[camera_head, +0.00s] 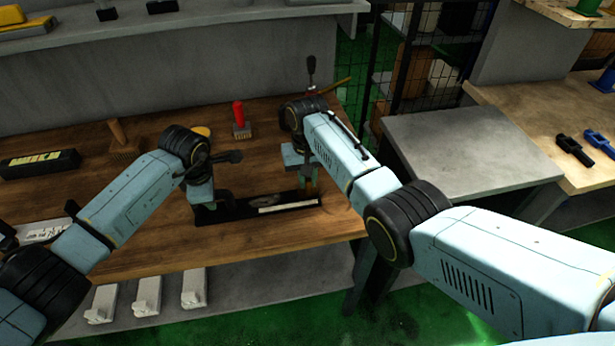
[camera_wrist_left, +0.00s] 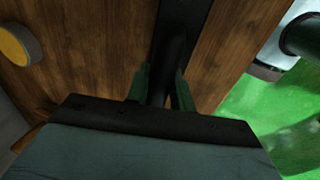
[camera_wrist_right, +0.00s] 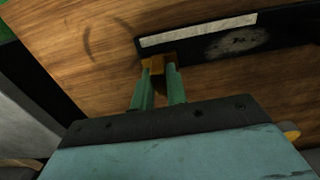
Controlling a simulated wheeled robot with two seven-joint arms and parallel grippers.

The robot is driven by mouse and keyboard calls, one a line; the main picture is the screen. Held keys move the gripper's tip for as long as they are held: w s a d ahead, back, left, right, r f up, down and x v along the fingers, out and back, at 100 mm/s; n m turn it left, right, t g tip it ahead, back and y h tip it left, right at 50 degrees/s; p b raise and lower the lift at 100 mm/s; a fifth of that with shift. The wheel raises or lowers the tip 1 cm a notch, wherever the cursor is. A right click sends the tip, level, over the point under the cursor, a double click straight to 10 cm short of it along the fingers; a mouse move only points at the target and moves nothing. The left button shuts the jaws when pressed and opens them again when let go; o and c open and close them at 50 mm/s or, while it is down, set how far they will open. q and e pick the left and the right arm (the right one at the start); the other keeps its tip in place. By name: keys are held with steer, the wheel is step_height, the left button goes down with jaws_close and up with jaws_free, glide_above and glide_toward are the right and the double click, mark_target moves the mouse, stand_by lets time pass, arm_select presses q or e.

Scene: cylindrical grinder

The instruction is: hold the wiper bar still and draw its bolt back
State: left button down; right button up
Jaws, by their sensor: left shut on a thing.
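The wiper bar (camera_head: 240,210) is a long dark bar with a pale strip, lying on the wooden bench. My left gripper (camera_head: 205,208) is at its left end. In the left wrist view, the left fingers (camera_wrist_left: 160,88) are shut around a black round part of the bar (camera_wrist_left: 174,50). My right gripper (camera_head: 308,185) is at the bar's right end. In the right wrist view, the right fingers (camera_wrist_right: 159,80) stand slightly apart at a brass-coloured bolt (camera_wrist_right: 158,64) at the bar's end (camera_wrist_right: 205,55). Whether they grip it is unclear.
A red-handled brush (camera_head: 239,118), a wooden-handled brush (camera_head: 120,138) and a black box (camera_head: 40,163) lie behind and left. A yellow disc shows in the left wrist view (camera_wrist_left: 18,44). A grey table (camera_head: 465,150) stands right, across a gap.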

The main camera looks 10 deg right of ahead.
jaws_close()
steer(key=shift+a, duration=2.8)
steer(key=o, duration=0.6)
jaws_free()
